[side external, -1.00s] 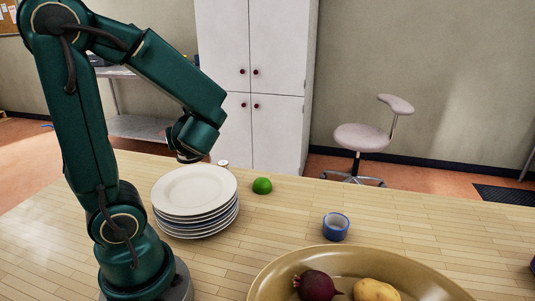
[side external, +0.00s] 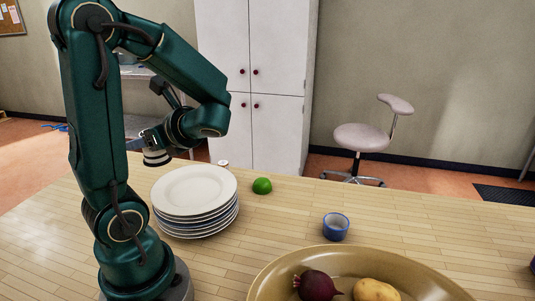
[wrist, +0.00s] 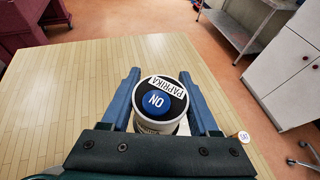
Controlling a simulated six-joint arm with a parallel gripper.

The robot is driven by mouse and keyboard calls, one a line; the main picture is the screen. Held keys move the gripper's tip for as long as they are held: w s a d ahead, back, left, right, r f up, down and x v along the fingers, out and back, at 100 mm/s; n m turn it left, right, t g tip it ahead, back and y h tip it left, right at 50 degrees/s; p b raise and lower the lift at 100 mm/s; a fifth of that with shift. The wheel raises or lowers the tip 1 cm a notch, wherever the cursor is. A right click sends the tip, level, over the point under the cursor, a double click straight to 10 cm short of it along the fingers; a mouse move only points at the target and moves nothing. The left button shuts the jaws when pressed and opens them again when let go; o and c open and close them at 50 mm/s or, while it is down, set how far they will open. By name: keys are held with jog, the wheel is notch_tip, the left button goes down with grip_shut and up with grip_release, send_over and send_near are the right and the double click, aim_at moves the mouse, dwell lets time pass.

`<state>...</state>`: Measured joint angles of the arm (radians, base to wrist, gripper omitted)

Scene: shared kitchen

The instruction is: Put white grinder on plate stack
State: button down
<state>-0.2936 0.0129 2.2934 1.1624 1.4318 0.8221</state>
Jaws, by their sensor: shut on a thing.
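The white grinder (wrist: 152,128), a white cylinder with a dark top, a blue centre and a "PAPRIKA" label, is between the two blue fingers of my gripper (wrist: 159,86). My gripper is shut on it. In the side view the grinder (side external: 157,159) hangs below my gripper (side external: 153,144), just beyond the back-left edge of the plate stack. The plate stack (side external: 194,187) is several white plates with dark rims, standing on the wooden table. Its top plate is empty. The stack is not visible in the wrist view.
A small white round-topped item (side external: 223,163) stands behind the stack; its lettered top shows in the wrist view (wrist: 244,137). A green lime (side external: 262,186), a blue cup (side external: 336,227) and a large bowl (side external: 265,285) with a beet and a potato are to the right.

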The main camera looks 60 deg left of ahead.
jog(key=w+f, duration=0.1)
jog(key=w, duration=0.1)
jog(key=w+f, duration=0.1)
jog(key=w, duration=0.1)
jog(key=w+f, duration=0.1)
jog(key=w, duration=0.1)
jog(key=shift+w+d+f, duration=0.1)
jog(key=shift+w+f, duration=0.05)
jog(key=shift+f, duration=2.25)
jog(key=shift+f, duration=0.15)
jog(key=shift+c, duration=0.7)
grip_release()
